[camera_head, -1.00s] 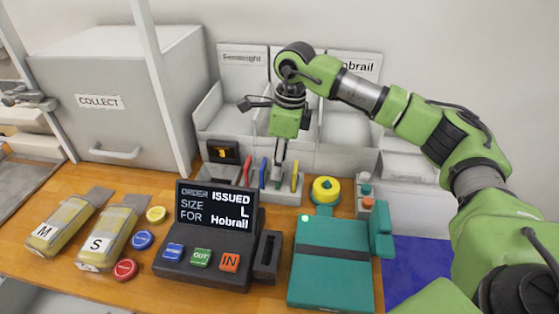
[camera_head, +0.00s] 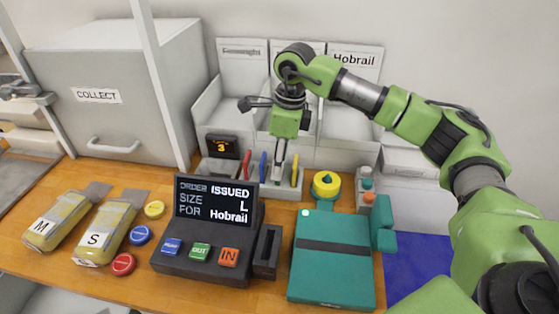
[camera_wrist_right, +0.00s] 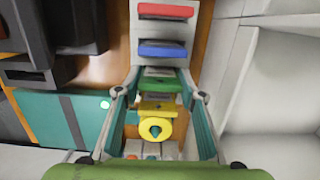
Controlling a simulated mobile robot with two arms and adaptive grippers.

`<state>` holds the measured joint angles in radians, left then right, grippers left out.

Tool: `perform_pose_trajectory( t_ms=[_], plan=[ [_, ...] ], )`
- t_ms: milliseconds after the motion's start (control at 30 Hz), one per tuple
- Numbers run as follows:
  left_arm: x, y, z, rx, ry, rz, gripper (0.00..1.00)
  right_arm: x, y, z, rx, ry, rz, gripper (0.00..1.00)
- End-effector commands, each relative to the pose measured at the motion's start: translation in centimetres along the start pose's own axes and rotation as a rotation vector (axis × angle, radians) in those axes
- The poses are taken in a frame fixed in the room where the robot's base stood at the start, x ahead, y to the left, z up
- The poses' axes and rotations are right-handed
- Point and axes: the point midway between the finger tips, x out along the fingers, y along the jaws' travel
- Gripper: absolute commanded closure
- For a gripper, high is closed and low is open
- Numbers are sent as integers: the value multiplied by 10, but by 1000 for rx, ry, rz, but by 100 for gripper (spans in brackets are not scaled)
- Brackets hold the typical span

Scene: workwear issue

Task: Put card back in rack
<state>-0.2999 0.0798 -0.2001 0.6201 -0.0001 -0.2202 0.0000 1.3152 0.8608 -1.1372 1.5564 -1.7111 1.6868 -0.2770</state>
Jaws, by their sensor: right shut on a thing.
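My right gripper (camera_head: 279,160) points down at the card rack (camera_head: 284,188) at the back of the counter. In the right wrist view its fingers (camera_wrist_right: 160,82) stand on either side of the green card (camera_wrist_right: 161,85) and are shut on it. The card is in line with the rack's slots; how deep it sits cannot be told. A red card (camera_wrist_right: 165,11), a blue card (camera_wrist_right: 162,49) and a yellow card (camera_wrist_right: 158,107) stand in the rack beside it. In the head view the gripper hides most of the green card. My left gripper is not in view.
A small display reading 3 (camera_head: 221,147) stands left of the rack. In front are a black order terminal (camera_head: 205,262), a teal box (camera_head: 330,278) and a yellow round knob (camera_head: 326,184). Packed bags (camera_head: 104,233) and coloured discs lie left. White bins (camera_head: 235,105) stand behind.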

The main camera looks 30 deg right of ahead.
Motion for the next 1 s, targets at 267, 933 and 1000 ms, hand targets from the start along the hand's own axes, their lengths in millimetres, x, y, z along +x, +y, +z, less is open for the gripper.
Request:
perform_pose_trajectory(
  t_ms=[267,933,1000],
  plan=[
    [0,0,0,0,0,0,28,0,0,0,0,0,0,81],
    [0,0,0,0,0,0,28,0,0,0,0,0,0,44],
    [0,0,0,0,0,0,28,0,0,0,0,0,0,44]
  ],
)
